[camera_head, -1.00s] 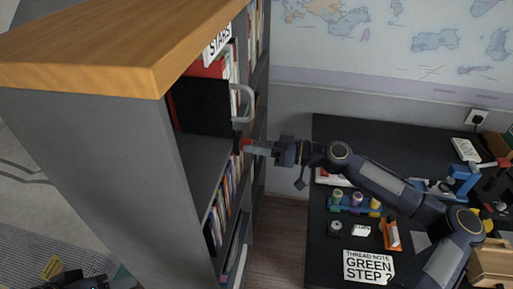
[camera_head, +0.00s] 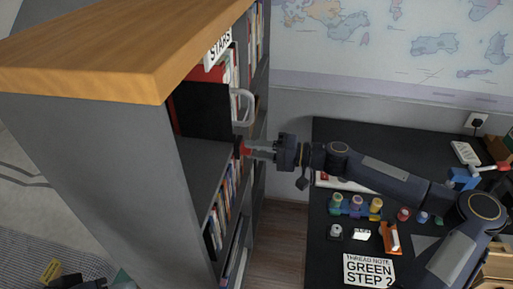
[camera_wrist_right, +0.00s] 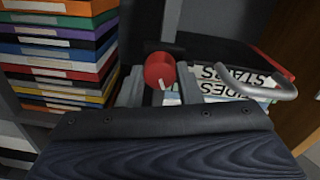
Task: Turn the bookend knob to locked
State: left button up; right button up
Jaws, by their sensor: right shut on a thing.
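The red knob (camera_head: 243,150) is on the front of the bookcase, just below the black block (camera_head: 202,108) on the shelf. In the right wrist view the round red knob (camera_wrist_right: 160,70) carries a white mark that points down and slightly right. My right gripper (camera_head: 250,150) reaches in from the right and is shut on the knob, with a grey finger on each side of it. A curved grey handle (camera_head: 240,105) stands out above the knob. It also shows in the right wrist view (camera_wrist_right: 270,92). I cannot make out a locked mark. My left gripper is not clearly seen.
Colourful books (camera_wrist_right: 60,60) fill nearby shelves. The black desk (camera_head: 330,265) at right holds spools, a note (camera_head: 369,270) and small tools. Open floor (camera_head: 275,240) lies between them.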

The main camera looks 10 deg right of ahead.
jog(key=m+p, duration=0.1)
jog(key=m, duration=0.3)
jog(key=shift+w+p, duration=0.1)
jog(key=shift+p, duration=0.2)
jog(key=shift+m, duration=0.4)
jog(key=o, duration=1)
jog(key=shift+c, duration=0.2)
jog(key=b+v, duration=0.1)
jog(key=v, duration=0.7)
jog(key=shift+w, duration=0.1)
